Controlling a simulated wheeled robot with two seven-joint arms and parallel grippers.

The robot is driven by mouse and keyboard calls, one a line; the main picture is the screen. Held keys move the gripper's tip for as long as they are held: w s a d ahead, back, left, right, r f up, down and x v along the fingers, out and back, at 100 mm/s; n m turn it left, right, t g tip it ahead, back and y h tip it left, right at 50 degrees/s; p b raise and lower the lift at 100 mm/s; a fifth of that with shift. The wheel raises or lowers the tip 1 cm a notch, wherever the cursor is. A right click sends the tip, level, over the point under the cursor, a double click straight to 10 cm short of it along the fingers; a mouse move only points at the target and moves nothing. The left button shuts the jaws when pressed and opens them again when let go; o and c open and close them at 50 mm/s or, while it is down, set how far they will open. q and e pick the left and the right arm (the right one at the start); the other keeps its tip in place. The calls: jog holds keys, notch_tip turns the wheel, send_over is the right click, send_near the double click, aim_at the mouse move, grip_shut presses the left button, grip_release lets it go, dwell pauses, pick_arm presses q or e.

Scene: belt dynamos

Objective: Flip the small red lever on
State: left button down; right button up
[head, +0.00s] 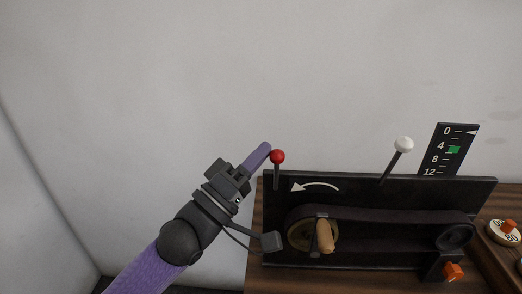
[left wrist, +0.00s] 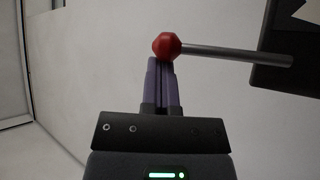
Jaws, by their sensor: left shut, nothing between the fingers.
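The small red lever (head: 277,157) stands nearly upright at the left end of a black panel, a red ball on a thin dark rod. My left gripper (head: 265,147) is shut and empty, its purple fingers just left of the red ball. In the left wrist view the red ball (left wrist: 167,46) sits at the tips of the shut fingers (left wrist: 158,62), overlapping them; I cannot tell whether they touch. The lever's rod runs right to the dark panel there. My right gripper is not in view.
The black panel (head: 370,187) stands on a wooden table (head: 257,215) and bears a white-ball lever (head: 403,145), a belt, and a wooden crank handle (head: 325,237). A numbered scale (head: 437,163) rises behind it. Round dials (head: 503,232) lie at right.

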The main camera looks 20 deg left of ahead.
pick_arm(q)
jog(key=s+a+f+m+h+b, duration=0.3)
jog(key=s+f+m+h+b, duration=0.3)
jog(key=s+f+m+b, duration=0.1)
notch_tip(320, 180, down, 2)
jog(key=shift+s+a+g+h, duration=0.4)
jog(key=shift+s, duration=0.45)
